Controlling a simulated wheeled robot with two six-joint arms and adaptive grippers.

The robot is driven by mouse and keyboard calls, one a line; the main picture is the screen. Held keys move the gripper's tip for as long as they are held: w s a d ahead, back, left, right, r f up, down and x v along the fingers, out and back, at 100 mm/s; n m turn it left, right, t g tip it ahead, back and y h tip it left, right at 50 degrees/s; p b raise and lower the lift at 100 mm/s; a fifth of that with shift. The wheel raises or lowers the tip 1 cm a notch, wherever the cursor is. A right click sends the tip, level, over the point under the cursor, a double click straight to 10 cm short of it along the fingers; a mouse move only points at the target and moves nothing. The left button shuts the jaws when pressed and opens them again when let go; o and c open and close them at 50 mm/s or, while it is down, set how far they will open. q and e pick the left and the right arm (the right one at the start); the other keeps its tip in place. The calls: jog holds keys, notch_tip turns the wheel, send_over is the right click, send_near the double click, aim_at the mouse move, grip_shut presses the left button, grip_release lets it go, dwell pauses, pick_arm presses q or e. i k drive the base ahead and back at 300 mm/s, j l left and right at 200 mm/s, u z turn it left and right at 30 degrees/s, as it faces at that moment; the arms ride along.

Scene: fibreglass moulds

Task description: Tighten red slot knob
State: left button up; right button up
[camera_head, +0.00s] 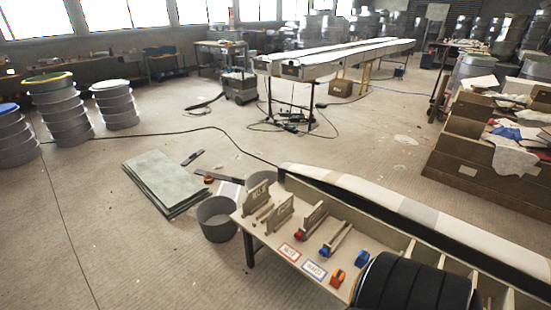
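A wooden slotted table (262,232) stands at the lower right with upright wooden plates along its left part. A red knob (299,236) sits at the foot of one plate, and a blue knob (325,251) sits at the foot of the plate to its right. Nearer the front edge are an orange-red piece (338,278) and another blue piece (362,259). A red-bordered card (289,252) and a blue-bordered card (314,270) lie on the front. How tight the red knob is cannot be seen. Neither gripper is in view.
A large black ribbed form covers the table's front right; I cannot tell whether it is mine. A grey bucket (217,219) stands by the table's left end. Stacked green sheets (165,181) lie on the floor. The floor at left is mostly clear.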

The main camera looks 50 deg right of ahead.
aim_at(297, 235)
jog(key=i+z, duration=0.45)
jog(key=i+j+z, duration=0.2)
jog(key=z, duration=0.2)
jog(key=i+j+z, duration=0.25)
jog(key=z, duration=0.2)
jog(key=i+j+z, duration=0.25)
jog(key=z, duration=0.2)
jog(key=i+j+z, duration=0.15)
jog(key=j+z, duration=0.3)
jog(key=i+j+z, duration=0.1)
jog(key=j+z, duration=0.3)
jog(key=j, duration=0.2)
jog(key=j+z, duration=0.45)
